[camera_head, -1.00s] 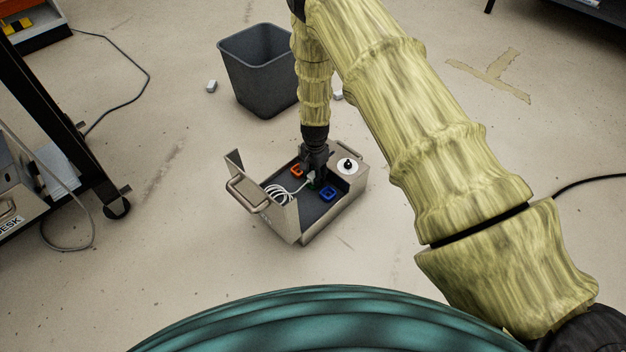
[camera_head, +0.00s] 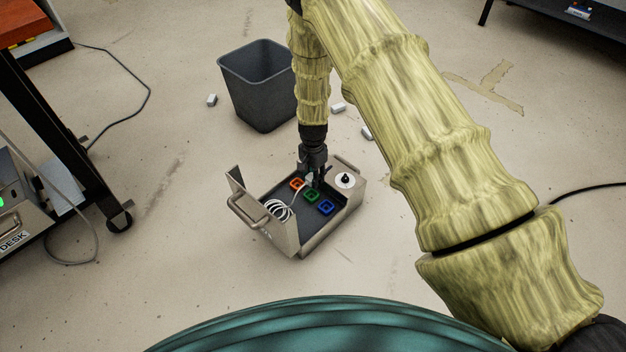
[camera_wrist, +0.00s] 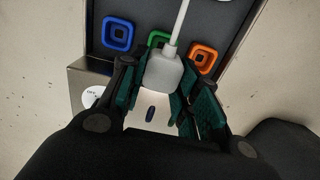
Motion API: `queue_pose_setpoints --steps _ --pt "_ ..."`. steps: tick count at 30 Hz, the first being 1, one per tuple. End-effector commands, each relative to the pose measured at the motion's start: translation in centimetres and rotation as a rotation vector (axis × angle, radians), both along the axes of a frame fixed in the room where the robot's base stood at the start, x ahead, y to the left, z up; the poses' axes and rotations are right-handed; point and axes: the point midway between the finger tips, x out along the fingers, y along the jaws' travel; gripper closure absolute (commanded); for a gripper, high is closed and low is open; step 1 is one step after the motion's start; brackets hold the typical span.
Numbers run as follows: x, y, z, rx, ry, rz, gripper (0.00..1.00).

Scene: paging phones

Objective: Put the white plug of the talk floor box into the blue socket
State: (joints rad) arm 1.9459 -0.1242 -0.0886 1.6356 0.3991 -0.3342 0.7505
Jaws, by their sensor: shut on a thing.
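The talk floor box (camera_head: 285,235) stands open on the floor, with an orange socket (camera_head: 297,184), a green socket (camera_head: 311,195) and a blue socket (camera_head: 326,208) in a row on its dark panel. My gripper (camera_head: 314,180) is over the far side of the box. In the wrist view it is shut on the white plug (camera_wrist: 161,76), whose white cable (camera_wrist: 179,25) runs up the picture. The plug overlaps the green socket (camera_wrist: 156,38) there and looks clear of the panel. The blue socket (camera_wrist: 118,33) is empty to its left, the orange socket (camera_wrist: 202,57) to its right.
The box has a raised lid (camera_head: 236,180), end handles and a white disc with a black knob (camera_head: 345,180). A coil of white cable (camera_head: 279,209) lies inside. A grey bin (camera_head: 258,85) and small white blocks (camera_head: 338,107) lie beyond. A wheeled stand (camera_head: 119,220) is at left.

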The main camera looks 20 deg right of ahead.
Motion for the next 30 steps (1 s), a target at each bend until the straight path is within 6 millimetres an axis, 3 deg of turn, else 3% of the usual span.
queue_pose_setpoints --steps 1,7,18,30 --pt "0.1 0.0 1.4 0.0 -0.001 0.0 0.93" --pt "-0.1 0.0 3.4 0.0 0.001 0.0 0.93" --pt "-0.2 -0.1 3.3 0.0 0.001 0.0 0.93" --pt "-3.7 -2.1 3.5 0.002 0.003 -0.001 0.93"
